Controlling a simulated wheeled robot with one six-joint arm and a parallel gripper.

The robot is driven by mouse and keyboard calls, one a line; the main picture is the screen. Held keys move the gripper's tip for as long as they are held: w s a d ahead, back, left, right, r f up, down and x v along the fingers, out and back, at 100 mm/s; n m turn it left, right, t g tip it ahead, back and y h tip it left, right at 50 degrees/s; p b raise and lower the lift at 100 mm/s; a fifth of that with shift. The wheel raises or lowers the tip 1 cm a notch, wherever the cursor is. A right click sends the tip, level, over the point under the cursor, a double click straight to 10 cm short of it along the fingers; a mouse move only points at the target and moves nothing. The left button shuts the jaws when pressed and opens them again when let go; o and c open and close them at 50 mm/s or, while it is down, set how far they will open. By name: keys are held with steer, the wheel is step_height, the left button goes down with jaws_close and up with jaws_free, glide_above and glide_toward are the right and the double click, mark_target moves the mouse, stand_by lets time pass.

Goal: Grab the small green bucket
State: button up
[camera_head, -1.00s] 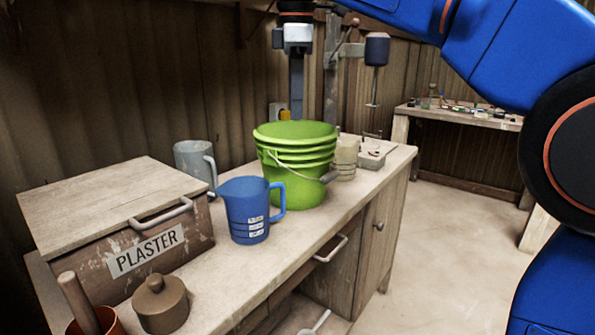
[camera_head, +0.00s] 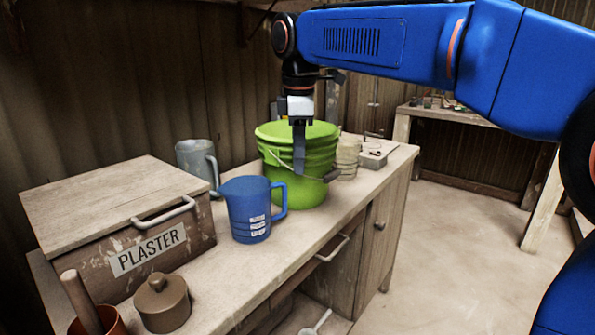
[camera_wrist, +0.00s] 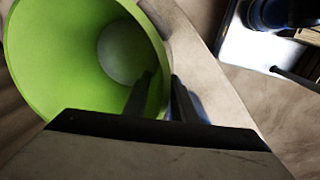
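The green bucket (camera_head: 308,192) stands upright on the wooden workbench, with ridges below its rim and a wire handle at its side. In the wrist view the bucket (camera_wrist: 60,55) is seen from above, open and hollow, with a pale round bottom. My gripper (camera_head: 299,172) points down at the bucket's near side and hides part of it. In the wrist view my gripper (camera_wrist: 162,78) has its fingers apart, one over the bucket's inside and one beyond the rim. Whether a finger touches the wall is unclear.
A blue measuring jug (camera_head: 248,215) stands close in front of the bucket. A grey jug (camera_head: 194,158) is behind it at left. A plaster box (camera_head: 110,205) and a lidded brown pot (camera_head: 162,304) are further left.

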steer(key=shift+w+f, duration=0.1)
steer(key=shift+f, duration=1)
jaws_close()
steer(key=shift+r, duration=0.1)
stand_by(0.5)
